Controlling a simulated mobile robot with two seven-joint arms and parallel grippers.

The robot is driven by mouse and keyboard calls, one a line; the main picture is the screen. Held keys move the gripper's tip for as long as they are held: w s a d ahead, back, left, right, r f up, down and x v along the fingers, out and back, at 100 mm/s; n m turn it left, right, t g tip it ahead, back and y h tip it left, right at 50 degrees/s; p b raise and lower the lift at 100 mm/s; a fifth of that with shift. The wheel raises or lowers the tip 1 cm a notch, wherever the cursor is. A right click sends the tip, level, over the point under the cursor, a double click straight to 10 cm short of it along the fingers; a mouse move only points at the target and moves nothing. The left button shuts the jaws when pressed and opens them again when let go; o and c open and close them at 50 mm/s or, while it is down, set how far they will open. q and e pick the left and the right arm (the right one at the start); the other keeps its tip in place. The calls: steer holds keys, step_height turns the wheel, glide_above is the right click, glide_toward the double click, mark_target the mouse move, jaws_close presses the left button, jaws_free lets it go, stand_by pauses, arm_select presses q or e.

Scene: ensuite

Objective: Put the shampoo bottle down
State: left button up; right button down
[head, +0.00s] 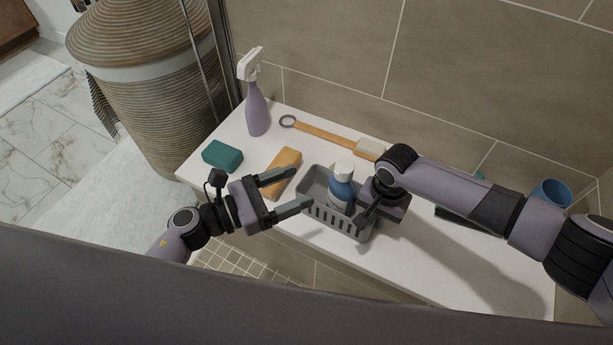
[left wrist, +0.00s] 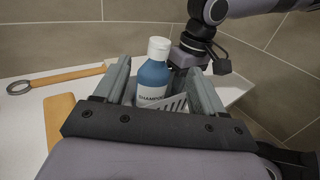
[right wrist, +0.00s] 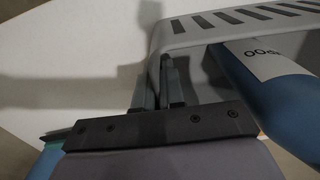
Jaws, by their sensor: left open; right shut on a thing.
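The shampoo bottle (head: 341,190), blue with a white cap, stands in the grey slotted basket (head: 326,217) on the white ledge. In the left wrist view the bottle (left wrist: 153,78) shows its label and appears between the open fingers, beyond them. My left gripper (head: 301,187) is open and empty at the basket's left side. My right gripper (head: 368,211) is shut on the basket's wall at its right side. The right wrist view shows its fingers (right wrist: 166,80) at the basket rim (right wrist: 200,38), with the bottle (right wrist: 275,95) beside them. The bottle's base is hidden.
On the white ledge (head: 460,262) are a purple spray bottle (head: 257,110), a green sponge (head: 222,156), an orange bar (head: 285,170) and a wooden-handled brush (head: 330,134). A blue cup (head: 551,193) is at the right. A tiled wall (head: 320,50) runs behind; a wicker hamper (head: 150,90) stands left.

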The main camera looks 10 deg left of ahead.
arm_select(q)
steer(key=s+a+n+t+y, duration=0.1)
steer(key=a+n+t+y, duration=0.3)
steer(key=n, duration=0.9)
steer(key=s+a+n+t+y, duration=0.15)
steer(key=a+n+y, duration=0.3)
steer(key=n, duration=0.85)
steer(key=s+f+n+g+y, duration=0.3)
steer(key=s+f+n+g, duration=0.2)
steer(key=n, duration=1.3)
steer(key=s+f, duration=0.3)
steer(key=shift+s, duration=0.3)
steer(key=shift+f+g, duration=0.1)
steer(key=shift+g, duration=0.15)
arm_select(e)
steer(key=c, duration=1.2)
jaws_free()
steer(key=shift+o, duration=0.2)
